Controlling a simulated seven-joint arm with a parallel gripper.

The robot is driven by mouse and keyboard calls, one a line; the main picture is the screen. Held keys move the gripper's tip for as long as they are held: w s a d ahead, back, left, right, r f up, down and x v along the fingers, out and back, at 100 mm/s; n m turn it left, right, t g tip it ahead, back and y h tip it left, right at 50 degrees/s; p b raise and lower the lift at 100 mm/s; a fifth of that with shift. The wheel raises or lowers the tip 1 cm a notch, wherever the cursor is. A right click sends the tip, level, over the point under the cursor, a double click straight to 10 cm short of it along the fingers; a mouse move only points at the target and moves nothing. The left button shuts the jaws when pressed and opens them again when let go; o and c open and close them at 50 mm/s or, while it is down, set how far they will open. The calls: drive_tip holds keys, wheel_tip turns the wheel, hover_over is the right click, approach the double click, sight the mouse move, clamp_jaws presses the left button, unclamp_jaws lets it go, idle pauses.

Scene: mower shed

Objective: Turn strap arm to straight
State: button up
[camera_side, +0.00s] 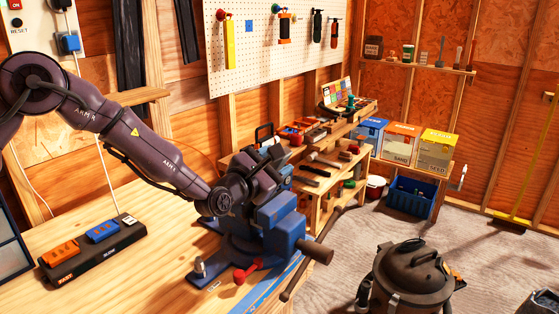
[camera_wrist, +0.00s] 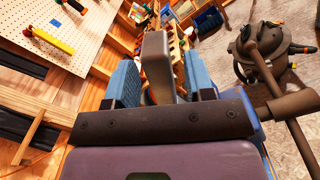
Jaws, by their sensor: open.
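My gripper (camera_side: 275,172) is low over the blue vise (camera_side: 272,218) on the workbench. In the wrist view, my gripper (camera_wrist: 160,80) shows two blue fingers spread apart. A grey, round-ended bar (camera_wrist: 156,62) stands between them, with a gap visible on at least one side. It may be the strap arm, but I cannot tell for sure. Its lower end is hidden, and in the side view my gripper covers that spot. A red lever (camera_side: 248,271) sits at the vise base.
The vise's brown handle bar (camera_side: 298,274) sticks out at the bench front. A power strip (camera_side: 95,250) lies left on the bench (camera_side: 165,225). A shelf of tools (camera_side: 325,165) stands behind, and a shop vacuum (camera_side: 410,275) is on the floor at right.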

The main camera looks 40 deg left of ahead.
drive_tip(key=shift+w, duration=0.95)
clamp_jaws()
drive_tip(key=shift+a+r, duration=0.1)
drive_tip(key=shift+a, duration=0.05)
drive_tip(key=shift+a+r+n, duration=0.25)
drive_tip(key=shift+a+n, duration=0.55)
drive_tip(key=shift+n, duration=0.5)
drive_tip(key=shift+a+r+n, duration=0.15)
drive_tip(key=shift+a+n, duration=0.45)
drive_tip(key=shift+n, duration=0.3)
drive_tip(key=shift+a+r+n, duration=0.1)
drive_tip(key=shift+a+n, duration=0.45)
drive_tip(key=shift+n, duration=0.35)
